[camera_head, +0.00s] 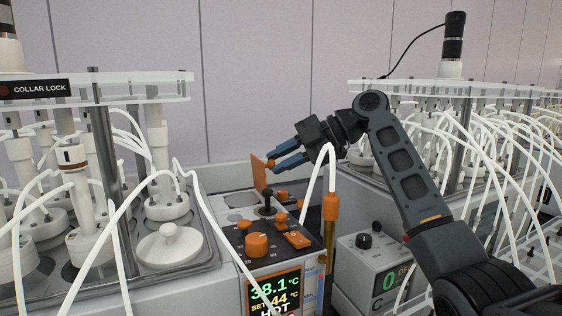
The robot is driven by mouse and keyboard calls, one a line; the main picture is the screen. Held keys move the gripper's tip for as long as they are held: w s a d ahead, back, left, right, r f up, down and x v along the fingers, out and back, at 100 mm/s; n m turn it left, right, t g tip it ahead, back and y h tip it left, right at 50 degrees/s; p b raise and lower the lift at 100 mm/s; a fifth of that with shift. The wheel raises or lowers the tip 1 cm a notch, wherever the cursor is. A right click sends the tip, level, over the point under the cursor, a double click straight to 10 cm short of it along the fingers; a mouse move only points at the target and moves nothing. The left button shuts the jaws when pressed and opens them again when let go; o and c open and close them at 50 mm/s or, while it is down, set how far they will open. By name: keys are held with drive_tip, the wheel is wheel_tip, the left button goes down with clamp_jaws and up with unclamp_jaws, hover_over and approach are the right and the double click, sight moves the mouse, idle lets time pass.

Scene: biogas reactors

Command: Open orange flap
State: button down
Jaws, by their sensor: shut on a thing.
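The orange flap (259,174) stands roughly upright at the back of the black control panel (279,245), in the middle of the head view. My gripper (276,160) reaches in from the right with blue fingers. It is shut on the flap's right side, at what looks like a small orange knob. The fingertips partly hide the knob and that edge of the flap. What lies behind the flap is hidden.
A black joystick (266,204), an orange dial (257,245) and several orange switches crowd the panel below the flap. A lit display (273,294) is in front. White tubes arch nearby. Reactor racks stand on both sides, and a grey box (372,265) sits at right.

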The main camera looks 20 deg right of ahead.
drive_tip(key=shift+d, duration=0.1)
drive_tip(key=c, duration=0.9)
unclamp_jaws()
drive_tip(key=shift+c, duration=0.2)
